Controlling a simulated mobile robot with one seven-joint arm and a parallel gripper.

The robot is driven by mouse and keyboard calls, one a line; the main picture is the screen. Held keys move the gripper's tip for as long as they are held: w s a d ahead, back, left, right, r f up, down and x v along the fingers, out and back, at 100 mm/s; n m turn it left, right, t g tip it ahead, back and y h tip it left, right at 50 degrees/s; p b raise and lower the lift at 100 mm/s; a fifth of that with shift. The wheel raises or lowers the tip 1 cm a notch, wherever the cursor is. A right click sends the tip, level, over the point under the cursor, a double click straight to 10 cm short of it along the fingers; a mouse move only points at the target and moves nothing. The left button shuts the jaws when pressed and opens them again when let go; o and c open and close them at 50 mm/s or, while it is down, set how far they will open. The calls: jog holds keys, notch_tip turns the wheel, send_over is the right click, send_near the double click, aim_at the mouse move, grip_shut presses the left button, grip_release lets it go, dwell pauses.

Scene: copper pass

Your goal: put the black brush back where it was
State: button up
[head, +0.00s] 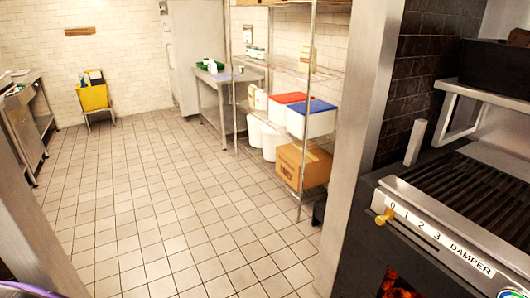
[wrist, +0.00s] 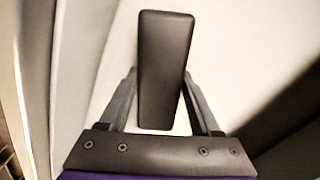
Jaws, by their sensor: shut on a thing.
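My gripper (wrist: 158,90) shows in the wrist view, its two grey fingers closed on either side of a dark, smooth, block-shaped thing. I take this to be the black brush (wrist: 162,60). Its long side runs up the picture away from the palm. Only one flat face shows; no bristles can be seen. A pale, blurred surface lies behind it. The head view does not show my gripper or the held brush, and no place for a brush can be made out there.
A charcoal grill (head: 470,190) with a damper plate (head: 435,232) stands close on the right, beside a pale post (head: 362,120). Wire shelving (head: 303,190) holds tubs and a cardboard box (head: 300,165). A yellow bucket (head: 93,98) stands far back. The tiled floor (head: 150,190) is clear.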

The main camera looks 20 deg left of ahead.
jog(key=shift+f, duration=0.8)
jog(key=shift+f, duration=0.15)
jog(key=o, duration=1.3)
